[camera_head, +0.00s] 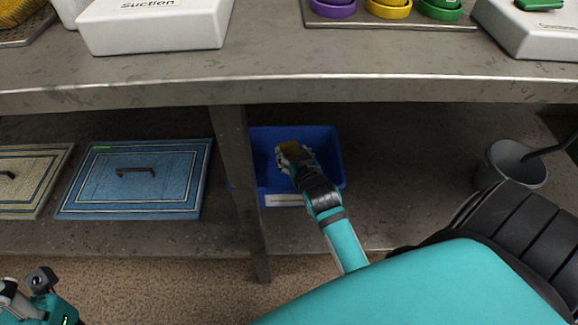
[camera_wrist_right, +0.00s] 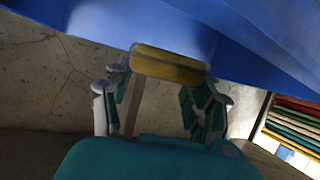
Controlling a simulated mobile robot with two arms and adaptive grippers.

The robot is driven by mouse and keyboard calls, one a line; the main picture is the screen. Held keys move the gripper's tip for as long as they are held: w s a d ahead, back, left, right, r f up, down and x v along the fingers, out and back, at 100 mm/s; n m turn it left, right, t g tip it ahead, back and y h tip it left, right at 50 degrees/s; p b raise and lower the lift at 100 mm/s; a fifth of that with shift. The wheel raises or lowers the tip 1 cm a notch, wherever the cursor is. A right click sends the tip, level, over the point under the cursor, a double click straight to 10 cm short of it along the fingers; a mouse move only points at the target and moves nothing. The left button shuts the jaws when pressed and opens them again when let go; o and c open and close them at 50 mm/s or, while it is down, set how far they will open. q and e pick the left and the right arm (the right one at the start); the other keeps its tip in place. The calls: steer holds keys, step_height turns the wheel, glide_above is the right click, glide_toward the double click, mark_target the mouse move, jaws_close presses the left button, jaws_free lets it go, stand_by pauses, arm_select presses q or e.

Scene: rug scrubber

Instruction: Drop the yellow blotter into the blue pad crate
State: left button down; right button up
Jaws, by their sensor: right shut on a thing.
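The blue pad crate (camera_head: 332,143) stands on the lower shelf under the counter, right of the shelf post, with a pale label on its front. My right gripper (camera_head: 288,152) reaches over the crate's opening. It is shut on the yellow blotter (camera_head: 294,149), which shows at its fingertips. In the right wrist view the blotter (camera_wrist_right: 167,65) sits between the two fingers, with the crate's blue wall (camera_wrist_right: 240,45) close beyond it. I cannot tell whether the blotter touches the crate. My left gripper (camera_head: 22,298) is at the bottom left, only partly in view, and its fingertips are unclear.
A grey bucket (camera_head: 513,166) stands right on the lower shelf. A blue mat with a handle (camera_head: 136,182) and a beige mat (camera_head: 30,180) lie left of the post (camera_head: 237,180). The counter edge (camera_head: 290,92) overhangs the shelf. Stacked coloured pads (camera_wrist_right: 290,125) show in the wrist view.

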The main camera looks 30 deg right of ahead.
steer(key=o, duration=1.2)
steer(key=shift+c, duration=0.2)
steer(key=v, duration=0.7)
steer(key=shift+s, duration=0.25)
